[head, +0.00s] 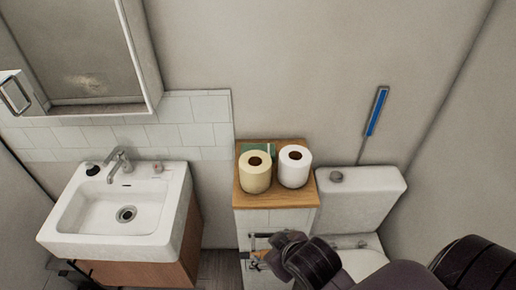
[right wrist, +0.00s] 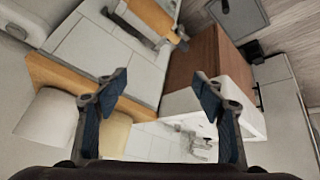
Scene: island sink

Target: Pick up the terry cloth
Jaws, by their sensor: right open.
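A flat green item (head: 248,149), possibly the terry cloth, lies behind two paper rolls on the wooden ledge (head: 279,200). The rolls hide much of it, and I cannot make out its texture. My right gripper (head: 256,251) is in front of the tiled box, below the ledge top. In the right wrist view it is open (right wrist: 165,88), with nothing between its two fingers. The green item does not show clearly in that view. My left gripper is in neither view.
A cream roll (head: 255,178) and a white roll (head: 294,171) stand at the ledge's front. Left is a white sink (head: 75,235) with a faucet (head: 121,161). Right is a toilet cistern (head: 355,203) with a blue-handled stick (head: 377,111) behind it. A wood-and-metal holder (right wrist: 154,20) juts from the tiles.

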